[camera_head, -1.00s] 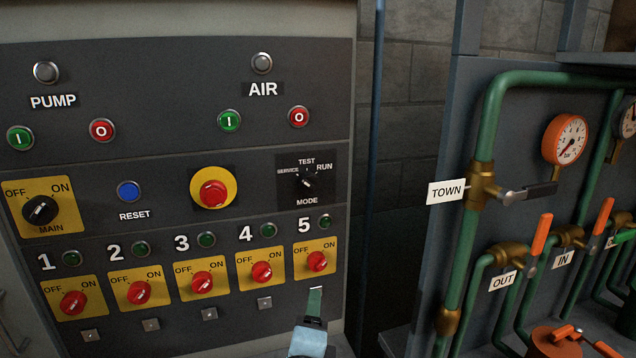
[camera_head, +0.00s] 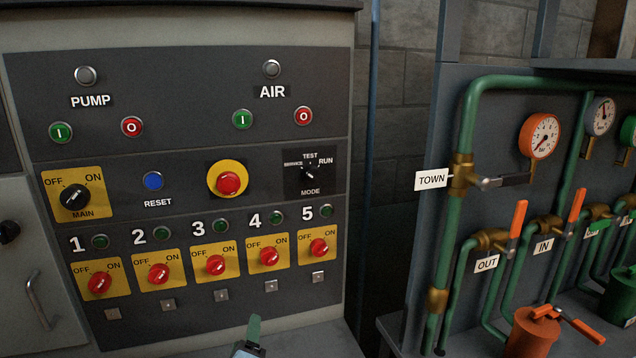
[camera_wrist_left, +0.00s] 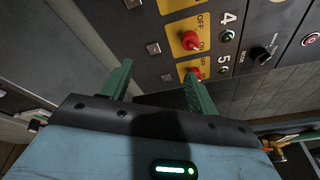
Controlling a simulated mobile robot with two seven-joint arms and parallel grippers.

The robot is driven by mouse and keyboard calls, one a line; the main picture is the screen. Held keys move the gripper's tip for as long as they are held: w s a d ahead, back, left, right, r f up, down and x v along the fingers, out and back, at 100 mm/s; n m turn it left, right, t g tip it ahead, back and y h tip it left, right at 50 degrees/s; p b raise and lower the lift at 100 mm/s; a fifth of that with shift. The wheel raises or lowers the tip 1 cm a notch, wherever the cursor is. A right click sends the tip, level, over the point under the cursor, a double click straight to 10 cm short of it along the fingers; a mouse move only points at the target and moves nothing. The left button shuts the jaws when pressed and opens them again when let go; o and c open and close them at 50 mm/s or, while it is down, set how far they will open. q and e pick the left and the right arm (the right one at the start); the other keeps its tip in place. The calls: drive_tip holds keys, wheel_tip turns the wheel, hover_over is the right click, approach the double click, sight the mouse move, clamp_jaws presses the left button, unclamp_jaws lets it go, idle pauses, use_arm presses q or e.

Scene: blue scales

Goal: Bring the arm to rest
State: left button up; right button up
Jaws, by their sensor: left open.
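My left gripper (camera_head: 252,330) shows at the bottom of the head view, in front of the lower edge of the control panel (camera_head: 180,328). Only a green finger and part of the pale blue body show there. In the left wrist view the two green fingers of the gripper (camera_wrist_left: 158,80) stand apart with nothing between them. The red rotary switches 4 (camera_head: 269,256) and 5 (camera_head: 319,247) sit above the gripper in the head view. In the wrist view, switch 5 (camera_wrist_left: 193,76) is partly hidden by a finger. My right gripper is in neither view.
Green pipes (camera_head: 468,130) with gauges (camera_head: 540,136), orange-handled valves and an orange pump-like body (camera_head: 533,330) stand on the right. A thin blue vertical pipe (camera_head: 373,150) runs between panel and pipework. A grey cabinet handle (camera_head: 38,300) is at the left.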

use_arm(q)
drive_tip(key=a+f+m+y, duration=0.2)
drive_tip(key=a, duration=0.7)
drive_tip(key=s+a+f+n+g+h, duration=0.25)
drive_tip(key=s+f+n, duration=0.2)
drive_tip(key=f, duration=0.45)
drive_tip(key=s+a+f+n+g+h, duration=0.1)
drive_tip(key=s+a+f+n+g, duration=0.15)
drive_tip(key=s+f, duration=0.45)
drive_tip(key=s+a+f+n+g+h, duration=0.1)
drive_tip(key=s+a+f+n+g, duration=0.1)
drive_tip(key=s+f+n, duration=0.55)
drive_tip(key=s+a+f+n+g, duration=0.1)
drive_tip(key=s+a+f+n, duration=0.25)
drive_tip(key=s, duration=0.65)
drive_tip(key=d+n, duration=0.5)
drive_tip(key=d, duration=0.7)
drive_tip(key=shift+d+t, duration=0.15)
drive_tip(key=shift+t, duration=0.15)
drive_tip(key=shift+s+r, duration=0.1)
